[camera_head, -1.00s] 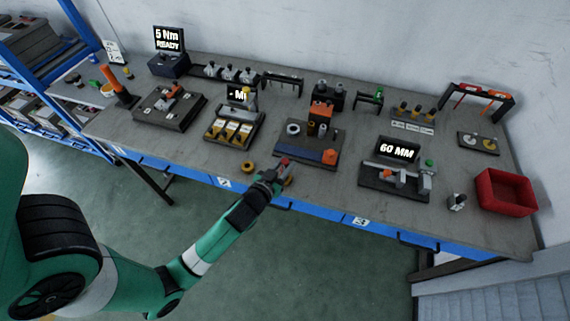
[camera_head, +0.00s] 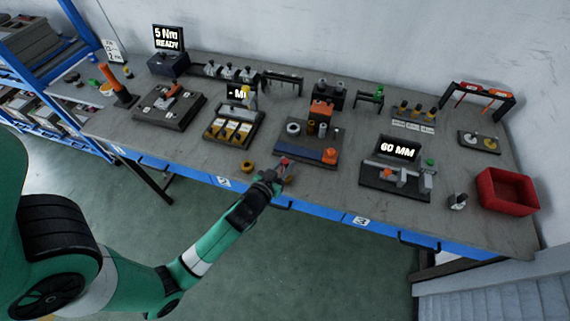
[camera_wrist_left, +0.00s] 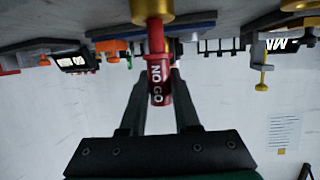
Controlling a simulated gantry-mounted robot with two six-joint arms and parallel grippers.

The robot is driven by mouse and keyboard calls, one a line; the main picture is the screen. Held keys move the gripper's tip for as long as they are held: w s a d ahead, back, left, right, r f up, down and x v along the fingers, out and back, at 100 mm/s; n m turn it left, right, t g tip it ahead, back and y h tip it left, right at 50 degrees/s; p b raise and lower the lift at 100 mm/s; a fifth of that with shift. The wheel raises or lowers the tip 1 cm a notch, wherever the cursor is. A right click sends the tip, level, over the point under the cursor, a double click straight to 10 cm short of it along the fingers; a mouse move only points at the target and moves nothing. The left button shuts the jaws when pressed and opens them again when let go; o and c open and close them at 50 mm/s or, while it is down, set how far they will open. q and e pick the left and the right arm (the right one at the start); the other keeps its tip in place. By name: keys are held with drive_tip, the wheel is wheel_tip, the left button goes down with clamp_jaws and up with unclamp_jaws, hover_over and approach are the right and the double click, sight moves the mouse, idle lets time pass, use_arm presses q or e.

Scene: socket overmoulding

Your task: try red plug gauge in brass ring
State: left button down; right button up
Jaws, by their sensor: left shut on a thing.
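The red plug gauge (camera_wrist_left: 158,78), marked NO GO, is held between the fingers of my left gripper (camera_wrist_left: 158,92); its red end also shows in the head view (camera_head: 285,162). My left gripper (camera_head: 277,174) is shut on it at the front edge of the bench. In the left wrist view the gauge's thin end meets a brass ring (camera_wrist_left: 152,10); I cannot tell how far it is inside. In the head view that ring is mostly hidden by the gripper. A second brass ring (camera_head: 248,166) lies on the bench to the left. My right gripper is not in view.
Behind the gripper stands a gauge block stand with a blue strip (camera_head: 300,151) and orange part. A yellow-slotted tray (camera_head: 231,132) is left of it, a 60 MM display fixture (camera_head: 397,150) right. A red bin (camera_head: 506,190) sits far right. Bare bench lies around the rings.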

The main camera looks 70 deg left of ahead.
use_arm(q)
drive_tip(key=shift+r+p, duration=0.4)
drive_tip(key=shift+r, duration=0.05)
drive_tip(key=shift+f+b, duration=0.45)
idle(2.4)
drive_tip(key=shift+r+p, duration=0.4)
drive_tip(key=shift+r, duration=0.05)
drive_tip(key=shift+d, duration=0.1)
idle(0.4)
drive_tip(key=shift+f+b, duration=0.5)
idle(1.2)
drive_tip(key=shift+r, duration=0.15)
idle(0.5)
drive_tip(key=shift+r+p, duration=0.3)
drive_tip(key=shift+p, duration=0.15)
